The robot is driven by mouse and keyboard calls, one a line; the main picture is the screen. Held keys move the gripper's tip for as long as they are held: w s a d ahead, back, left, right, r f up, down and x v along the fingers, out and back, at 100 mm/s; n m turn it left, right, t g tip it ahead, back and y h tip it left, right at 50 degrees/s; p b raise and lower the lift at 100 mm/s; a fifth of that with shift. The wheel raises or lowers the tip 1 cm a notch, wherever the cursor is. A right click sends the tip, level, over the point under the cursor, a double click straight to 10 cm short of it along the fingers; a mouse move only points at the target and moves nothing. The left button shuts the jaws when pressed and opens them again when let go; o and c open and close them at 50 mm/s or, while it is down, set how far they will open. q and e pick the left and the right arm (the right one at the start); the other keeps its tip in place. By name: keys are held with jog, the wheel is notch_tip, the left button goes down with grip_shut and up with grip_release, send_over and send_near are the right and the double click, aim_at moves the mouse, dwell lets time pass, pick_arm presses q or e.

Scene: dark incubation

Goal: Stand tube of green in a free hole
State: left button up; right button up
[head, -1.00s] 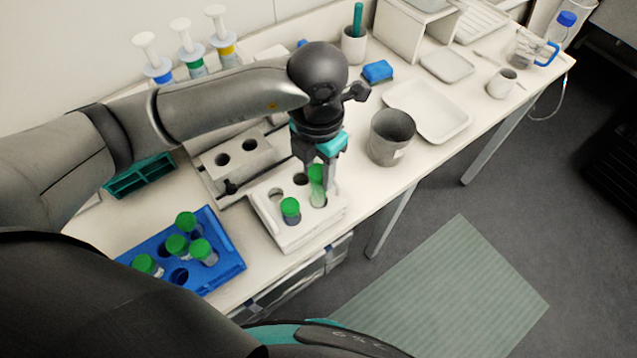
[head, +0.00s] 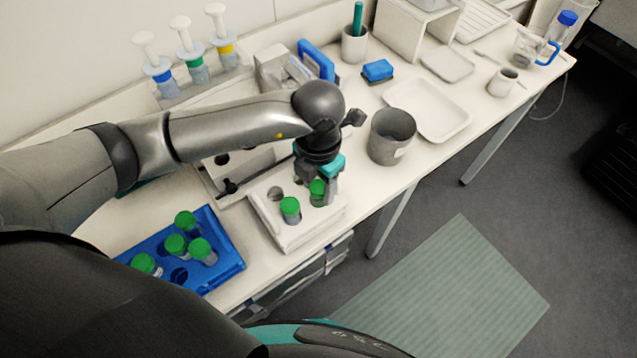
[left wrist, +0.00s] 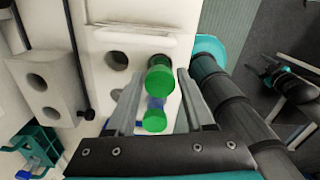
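The tube of green (head: 318,193), green-capped, stands upright in a hole of the white rack (head: 291,239). Its lower part is hidden in the rack. A second green-capped tube with dark blue contents (head: 290,210) stands beside it. My left gripper (head: 317,186) points down around the first tube. In the left wrist view its fingers (left wrist: 160,88) stand apart on either side of the cap (left wrist: 160,82), with narrow gaps. Two rack holes (left wrist: 117,60) are empty. A dark teal-marked part at that view's right edge may be my right gripper; its fingers are unclear.
A blue rack (head: 228,262) with several green-capped tubes stands at front left. A grey cup (head: 391,137) and white tray (head: 440,110) stand right of the gripper. The table's front edge is close to the white rack.

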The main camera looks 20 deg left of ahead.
pick_arm(q)
jog(key=shift+o, duration=1.3)
jog(key=shift+r, duration=0.1)
jog(key=shift+r, duration=0.2)
notch_tip(320, 180, up, 12)
jog(key=shift+f, duration=0.1)
